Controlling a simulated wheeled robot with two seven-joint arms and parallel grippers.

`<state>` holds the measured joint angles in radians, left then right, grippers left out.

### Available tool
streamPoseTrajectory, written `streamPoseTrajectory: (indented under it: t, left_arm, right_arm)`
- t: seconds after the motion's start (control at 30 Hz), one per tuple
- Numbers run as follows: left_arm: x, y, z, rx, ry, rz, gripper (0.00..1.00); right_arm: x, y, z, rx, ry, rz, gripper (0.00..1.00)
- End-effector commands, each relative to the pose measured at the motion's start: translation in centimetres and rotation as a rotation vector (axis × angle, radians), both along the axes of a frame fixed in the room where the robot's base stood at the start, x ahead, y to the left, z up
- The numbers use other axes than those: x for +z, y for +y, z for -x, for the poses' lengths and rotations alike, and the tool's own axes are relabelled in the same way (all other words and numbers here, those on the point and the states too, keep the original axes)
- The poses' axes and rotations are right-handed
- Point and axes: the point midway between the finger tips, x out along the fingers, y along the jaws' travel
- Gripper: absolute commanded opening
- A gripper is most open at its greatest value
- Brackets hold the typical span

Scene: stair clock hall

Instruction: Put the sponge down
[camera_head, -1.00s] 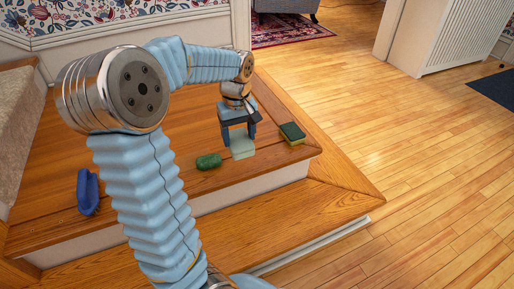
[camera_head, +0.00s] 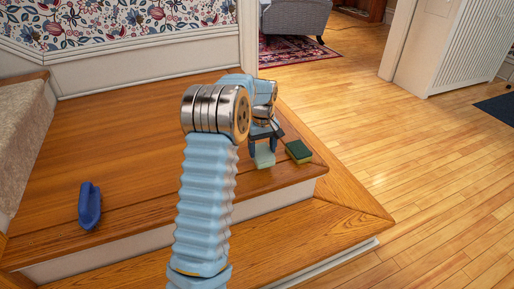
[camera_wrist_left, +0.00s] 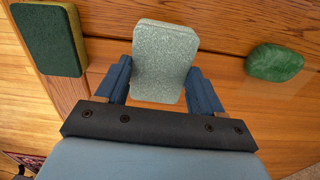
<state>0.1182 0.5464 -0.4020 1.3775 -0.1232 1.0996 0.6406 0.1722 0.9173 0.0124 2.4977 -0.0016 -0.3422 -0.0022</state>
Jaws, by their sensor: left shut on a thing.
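My left gripper (camera_head: 264,149) is shut on a pale green sponge (camera_head: 264,158) over the wooden landing (camera_head: 140,140), near its right front edge. In the left wrist view the pale sponge (camera_wrist_left: 165,58) sits between the two blue fingers of the gripper (camera_wrist_left: 160,88), with its broad face showing. I cannot tell whether its underside touches the wood. My right gripper is not in view.
A dark green and yellow sponge (camera_head: 299,151) lies close to the right of the gripper. A green lump (camera_wrist_left: 274,62) shows in the left wrist view. A blue brush-like object (camera_head: 89,205) lies at the left. A step (camera_head: 300,240) drops in front.

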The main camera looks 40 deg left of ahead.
Motion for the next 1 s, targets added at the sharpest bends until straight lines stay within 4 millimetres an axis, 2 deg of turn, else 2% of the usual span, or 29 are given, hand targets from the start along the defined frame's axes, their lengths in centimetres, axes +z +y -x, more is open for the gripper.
streamPoseTrajectory:
  t: [0.1, 0.23, 0.63, 0.67, 0.8, 1.0]
  left_arm:
    - [-1.6, 0.1, -0.2, 0.0, 0.003, 0.002, 0.39]
    - [-2.7, 0.1, -0.4, 0.0, 0.002, 0.003, 0.39]
    - [-3.4, 0.1, -0.6, -0.001, 0.0, 0.002, 0.39]
    - [-3.4, 0.1, -0.6, -0.001, 0.001, 0.002, 0.7]
    - [-3.4, 0.1, -0.6, -0.001, 0.001, 0.002, 0.92]
    - [-3.3, 0.1, -0.6, 0.0, 0.0, 0.002, 0.93]
  right_arm:
    - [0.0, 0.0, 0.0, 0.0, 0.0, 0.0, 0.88]
    - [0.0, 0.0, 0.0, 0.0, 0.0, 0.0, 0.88]
    - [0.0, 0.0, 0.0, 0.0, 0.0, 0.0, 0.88]
    - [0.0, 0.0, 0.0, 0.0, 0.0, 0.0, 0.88]
    - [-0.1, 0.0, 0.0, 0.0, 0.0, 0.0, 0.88]
    - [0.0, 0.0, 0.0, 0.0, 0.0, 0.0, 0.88]
